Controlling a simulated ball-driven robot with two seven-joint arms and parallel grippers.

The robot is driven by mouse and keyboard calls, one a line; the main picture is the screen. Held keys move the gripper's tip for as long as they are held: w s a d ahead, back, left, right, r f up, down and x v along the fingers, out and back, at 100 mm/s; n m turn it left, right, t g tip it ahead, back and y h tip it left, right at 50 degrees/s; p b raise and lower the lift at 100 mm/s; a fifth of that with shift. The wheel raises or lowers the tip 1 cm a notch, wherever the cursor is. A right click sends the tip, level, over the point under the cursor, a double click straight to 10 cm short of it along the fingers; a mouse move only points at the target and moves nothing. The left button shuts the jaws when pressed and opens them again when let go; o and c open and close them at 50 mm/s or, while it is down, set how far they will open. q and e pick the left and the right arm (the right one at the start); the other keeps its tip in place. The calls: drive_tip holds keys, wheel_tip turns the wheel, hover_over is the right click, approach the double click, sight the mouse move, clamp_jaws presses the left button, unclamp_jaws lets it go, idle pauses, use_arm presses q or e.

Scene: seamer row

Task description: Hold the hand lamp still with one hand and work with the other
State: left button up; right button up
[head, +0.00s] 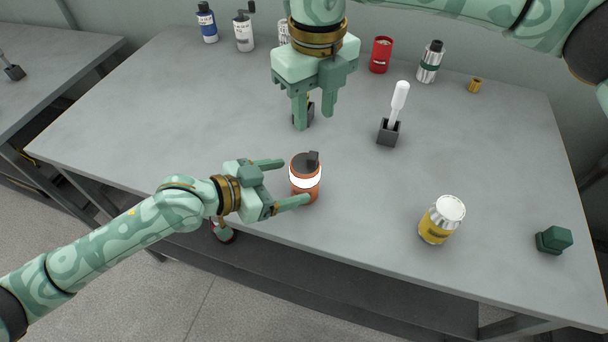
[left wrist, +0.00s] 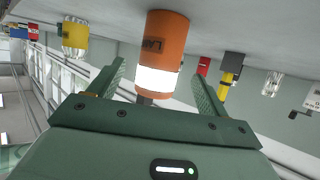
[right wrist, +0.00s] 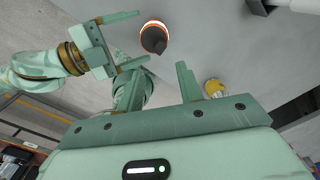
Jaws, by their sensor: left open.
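The hand lamp (head: 305,178) is an orange cylinder with a white band and a dark top. It stands upright near the table's front edge. My left gripper (head: 295,181) is open, with its fingertips on either side of the lamp. In the left wrist view the lamp (left wrist: 162,50) shows between the fingers, with gaps on both sides. My right gripper (head: 315,116) is open and points down behind the lamp, above the table. In the right wrist view its fingers (right wrist: 158,80) have nothing between them, and the lamp (right wrist: 154,37) is beyond them.
A dark block (head: 304,118) is partly hidden behind my right gripper. A white-handled tool (head: 396,105) stands in a dark holder. A yellow can (head: 437,226) and a green block (head: 553,240) are at right. A red can (head: 381,55) and bottles line the back. The left tabletop is clear.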

sight(305, 177)
use_arm(q)
drive_tip(key=x, duration=0.5)
drive_tip(key=shift+d, duration=0.15)
